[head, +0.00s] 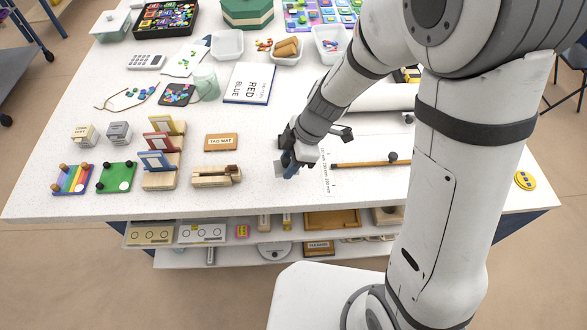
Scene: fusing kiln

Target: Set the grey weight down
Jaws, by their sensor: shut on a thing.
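My gripper (291,165) is low over the white table near its front edge, right of the wooden clamp-like block. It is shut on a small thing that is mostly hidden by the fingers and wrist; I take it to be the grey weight. A small flat grey patch (279,169) shows just left of the fingertips, and I cannot tell whether it is part of the weight or lies on the table. I cannot tell whether the held thing touches the table.
A wooden block (216,175) and an orange-brown tag mat (221,142) lie left of my gripper. A wooden rod (368,163) and a printed scale (325,170) lie right. The white table (255,200) is clear toward its front edge. Grey (119,131) and beige (84,134) boxes stand farther left.

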